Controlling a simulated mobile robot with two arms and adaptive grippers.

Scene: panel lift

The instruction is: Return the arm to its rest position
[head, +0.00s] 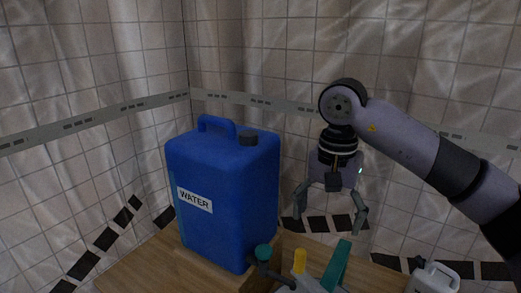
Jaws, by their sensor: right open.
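My right gripper (330,213) hangs from the right arm, which comes in from the right side of the head view. Its fingers point down and are spread apart, with nothing between them. It is to the right of a large blue water container (222,205) and apart from it. My left gripper is not in view.
The blue container, with a white WATER label, stands on a wooden surface (140,270). Teal-handled and yellow-tipped items (300,262) are at the bottom middle, partly cut off. A whitish jug (434,279) is at bottom right. Tiled walls meet in a corner behind.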

